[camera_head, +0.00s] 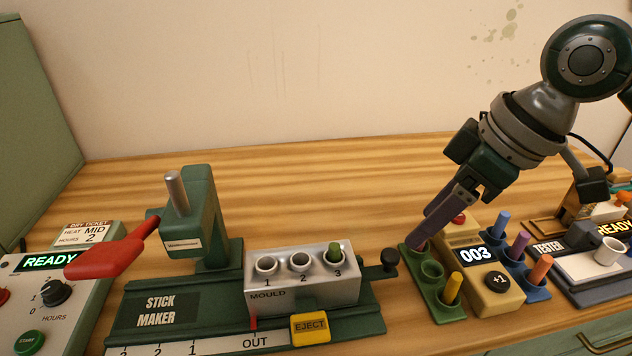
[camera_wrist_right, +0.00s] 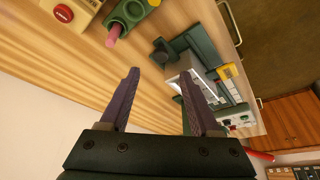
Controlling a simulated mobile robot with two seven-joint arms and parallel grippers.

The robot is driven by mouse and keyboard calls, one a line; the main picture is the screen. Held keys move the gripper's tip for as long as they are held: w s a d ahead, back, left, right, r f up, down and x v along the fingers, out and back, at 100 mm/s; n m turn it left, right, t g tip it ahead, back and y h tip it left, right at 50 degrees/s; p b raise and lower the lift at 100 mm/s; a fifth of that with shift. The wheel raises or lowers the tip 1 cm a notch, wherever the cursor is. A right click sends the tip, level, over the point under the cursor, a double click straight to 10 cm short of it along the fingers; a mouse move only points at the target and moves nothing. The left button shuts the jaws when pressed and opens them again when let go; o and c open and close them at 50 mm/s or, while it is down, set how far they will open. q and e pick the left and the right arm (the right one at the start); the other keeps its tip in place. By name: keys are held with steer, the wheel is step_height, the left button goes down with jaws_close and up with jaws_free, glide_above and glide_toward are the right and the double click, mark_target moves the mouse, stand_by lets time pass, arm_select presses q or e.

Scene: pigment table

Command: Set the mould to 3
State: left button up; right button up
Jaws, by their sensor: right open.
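The mould (camera_head: 285,290) is a silver block on the green stick maker (camera_head: 222,321). Its three holes are numbered 1, 2 and 3; a green stick stands in hole 3. The red pointer (camera_head: 254,322) under the block is at OUT on the white scale. A black knob (camera_head: 389,258) sticks out to the right of the mould, and it also shows in the right wrist view (camera_wrist_right: 161,52). My right gripper (camera_head: 420,238) is open and empty, right of the knob and by the green rack. Its fingers (camera_wrist_right: 158,80) are apart in the wrist view. My left gripper is out of view.
A green rack (camera_head: 432,291) with pink and yellow sticks stands right of the knob, beside the yellow 003 device (camera_head: 489,285). A red lever (camera_head: 112,253) and a yellow EJECT button (camera_head: 310,328) are on the stick maker. The table behind is clear.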

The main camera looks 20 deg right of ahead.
mark_target(393, 254)
steer(key=b+x, duration=0.1)
steer(key=x, duration=0.7)
steer(key=shift+s+f, duration=0.1)
steer(key=shift+c, duration=0.3)
jaws_close()
stand_by(0.8)
